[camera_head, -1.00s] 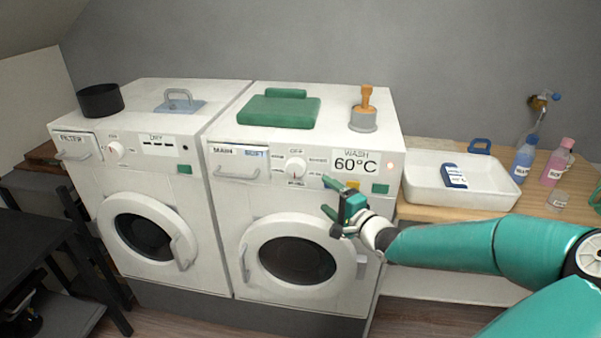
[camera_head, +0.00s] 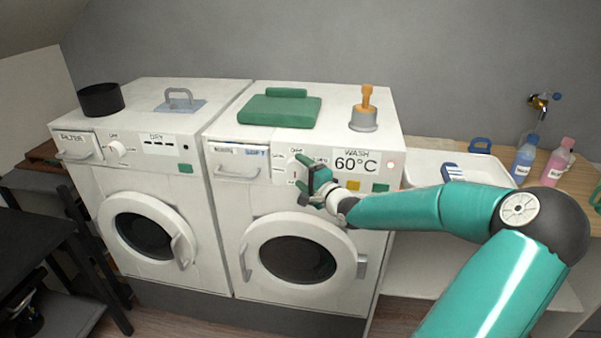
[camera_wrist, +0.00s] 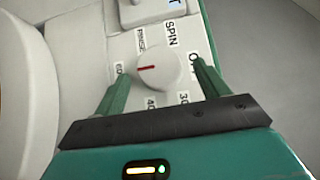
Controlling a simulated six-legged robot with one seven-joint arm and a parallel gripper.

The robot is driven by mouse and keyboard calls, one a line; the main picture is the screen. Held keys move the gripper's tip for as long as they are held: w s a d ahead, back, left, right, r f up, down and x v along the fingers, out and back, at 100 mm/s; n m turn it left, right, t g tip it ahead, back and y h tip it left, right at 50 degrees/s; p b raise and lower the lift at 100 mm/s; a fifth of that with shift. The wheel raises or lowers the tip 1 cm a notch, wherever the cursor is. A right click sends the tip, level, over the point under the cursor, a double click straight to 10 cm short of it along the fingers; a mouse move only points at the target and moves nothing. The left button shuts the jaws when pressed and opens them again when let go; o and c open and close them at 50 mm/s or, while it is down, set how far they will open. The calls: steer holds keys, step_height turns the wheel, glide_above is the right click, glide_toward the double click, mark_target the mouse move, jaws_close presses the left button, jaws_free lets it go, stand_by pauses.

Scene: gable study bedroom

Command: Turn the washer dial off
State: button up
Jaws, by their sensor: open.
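The washer (camera_head: 340,215) is the right white machine, marked WASH, with a 60°C display (camera_head: 354,163). Its round white dial (camera_head: 293,167) is partly hidden by my gripper (camera_head: 304,180) in the head view. In the wrist view the dial (camera_wrist: 158,70) lies between the fingers of my gripper (camera_wrist: 160,84). The fingers are open, one on each side of it; I cannot tell whether they touch it. The dial's red mark points left, toward a label that looks like 60. The OFF label (camera_wrist: 194,65) is on the right, partly hidden by a finger.
The dryer (camera_head: 138,195) with its own dial (camera_head: 117,148) stands left. A drawer handle (camera_head: 237,172) sticks out left of the washer dial. A green object (camera_head: 278,111) and an orange-handled thing (camera_head: 364,110) stand on top. A counter with bottles (camera_head: 525,158) is at right.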

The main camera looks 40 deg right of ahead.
steer(key=shift+w, duration=0.6)
steer(key=c, duration=1)
